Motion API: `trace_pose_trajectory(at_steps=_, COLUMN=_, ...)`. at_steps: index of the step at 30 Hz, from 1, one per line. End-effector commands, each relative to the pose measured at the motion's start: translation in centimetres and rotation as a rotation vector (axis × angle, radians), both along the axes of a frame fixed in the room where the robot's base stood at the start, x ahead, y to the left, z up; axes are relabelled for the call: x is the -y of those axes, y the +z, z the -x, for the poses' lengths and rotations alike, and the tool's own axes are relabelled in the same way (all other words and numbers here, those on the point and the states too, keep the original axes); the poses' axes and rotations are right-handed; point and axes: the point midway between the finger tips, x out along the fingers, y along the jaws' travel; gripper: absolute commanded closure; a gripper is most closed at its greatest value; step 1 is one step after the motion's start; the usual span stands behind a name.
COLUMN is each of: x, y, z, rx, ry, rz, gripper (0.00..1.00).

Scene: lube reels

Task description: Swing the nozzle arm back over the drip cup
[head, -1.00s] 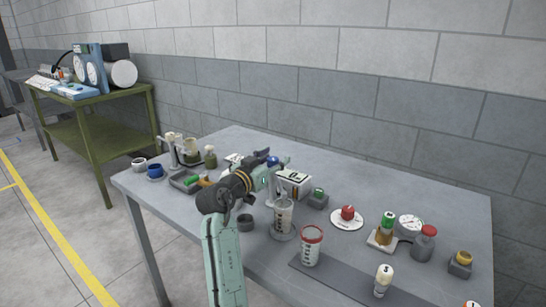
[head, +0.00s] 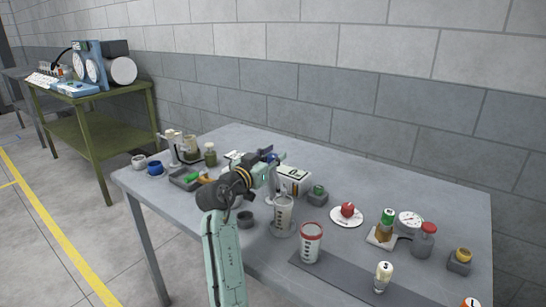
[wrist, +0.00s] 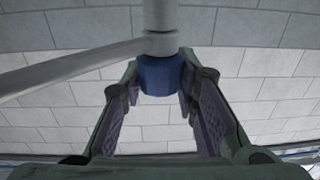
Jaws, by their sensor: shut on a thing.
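My gripper (head: 266,157) is at the nozzle arm's stand, behind the clear measuring cup (head: 284,213). In the wrist view my two fingers (wrist: 162,80) are either side of a blue knob (wrist: 160,76), shut on it. The knob sits on a pale grey post (wrist: 160,18). The thin grey nozzle arm (wrist: 70,67) runs from this post to the left of the wrist view. In the head view my gripper hides most of the nozzle arm.
A white can with a red rim (head: 311,243) stands close in front. A white box (head: 293,180) is just right of my gripper. Small bottles (head: 210,155) and a grey tray (head: 185,178) are at left. The table's back right is clear.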

Motion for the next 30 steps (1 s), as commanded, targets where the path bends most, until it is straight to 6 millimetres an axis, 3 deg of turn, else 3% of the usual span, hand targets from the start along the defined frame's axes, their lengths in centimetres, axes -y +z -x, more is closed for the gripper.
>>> trace_pose_trajectory(at_steps=17, x=-0.07, y=-0.21, z=-0.01, rx=0.000, ry=-0.027, rz=0.000, gripper=1.00)
trace_pose_trajectory(at_steps=30, x=-0.12, y=-0.28, z=-0.03, rx=0.001, ry=-0.295, rz=0.003, gripper=1.00)
